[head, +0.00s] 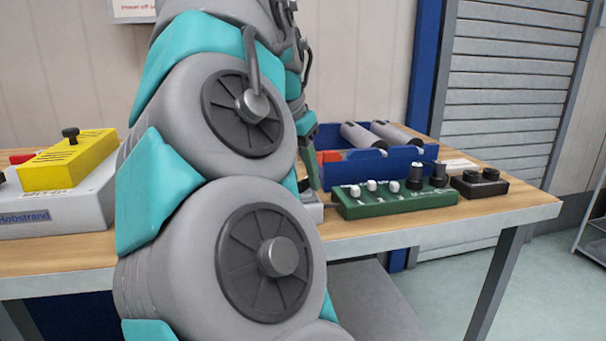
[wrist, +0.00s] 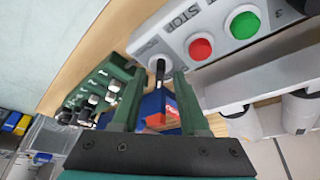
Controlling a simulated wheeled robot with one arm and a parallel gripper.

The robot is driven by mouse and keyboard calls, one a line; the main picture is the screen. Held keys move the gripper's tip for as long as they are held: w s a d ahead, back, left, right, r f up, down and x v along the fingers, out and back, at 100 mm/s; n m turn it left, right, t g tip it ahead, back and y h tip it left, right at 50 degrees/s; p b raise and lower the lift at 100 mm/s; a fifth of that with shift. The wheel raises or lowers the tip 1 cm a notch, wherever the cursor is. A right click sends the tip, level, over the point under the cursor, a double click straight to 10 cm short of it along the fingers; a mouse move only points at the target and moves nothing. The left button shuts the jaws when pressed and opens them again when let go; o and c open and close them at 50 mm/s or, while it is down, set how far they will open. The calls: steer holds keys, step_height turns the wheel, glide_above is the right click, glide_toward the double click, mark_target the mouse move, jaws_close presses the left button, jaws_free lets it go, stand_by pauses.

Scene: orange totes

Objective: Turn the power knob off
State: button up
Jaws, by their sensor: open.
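My gripper (wrist: 159,78) is open in the wrist view, its two green fingers apart. A grey control box (wrist: 230,52) lies just beyond the fingertips. It has a red button, a green button and the word STOP. A dark bar-like part (wrist: 159,72) at the box's end sits between the fingertips, with no clear contact; I cannot tell whether it is the power knob. In the head view my gripper (head: 312,178) points down behind my arm, and the grey box is mostly hidden. A green panel (head: 392,205) with several white and black knobs stands to its right.
A blue bin (head: 385,165) with grey cylinders stands behind the green panel. A black two-knob box (head: 479,184) is at the right. A yellow box (head: 68,162) with a black knob sits on a grey unit at the left. My arm blocks the table's middle.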

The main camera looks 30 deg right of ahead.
jaws_close()
stand_by(0.3)
steer(key=shift+f+n+b, duration=0.1)
steer(key=shift+n+b, duration=0.2)
steer(key=shift+n, duration=0.1)
steer(key=shift+f+n+t+y+b, duration=0.1)
steer(key=shift+n+t+y+b, duration=0.25)
steer(key=shift+n+b, duration=0.5)
steer(key=n+y+b, duration=0.1)
steer(key=n, duration=0.2)
steer(key=n+t+y+b, duration=0.1)
steer(key=n, duration=0.2)
steer(key=shift+s+d+n, duration=0.1)
steer(key=shift+d+n, duration=0.05)
steer(key=shift+n, duration=0.2)
steer(key=n, duration=0.1)
steer(key=n+y, duration=0.1)
steer(key=n, duration=0.2)
steer(key=shift+d+r+t+y+b, duration=0.1)
steer(key=shift+r+t+y+b, duration=0.15)
steer(key=shift+t+y+b, duration=0.1)
steer(key=n+y+p, duration=0.1)
steer(key=n, duration=0.3)
steer(key=shift+d+p, duration=0.15)
steer(key=shift+p, duration=0.2)
steer(key=shift+n+y, duration=0.3)
steer(key=shift+n, duration=0.2)
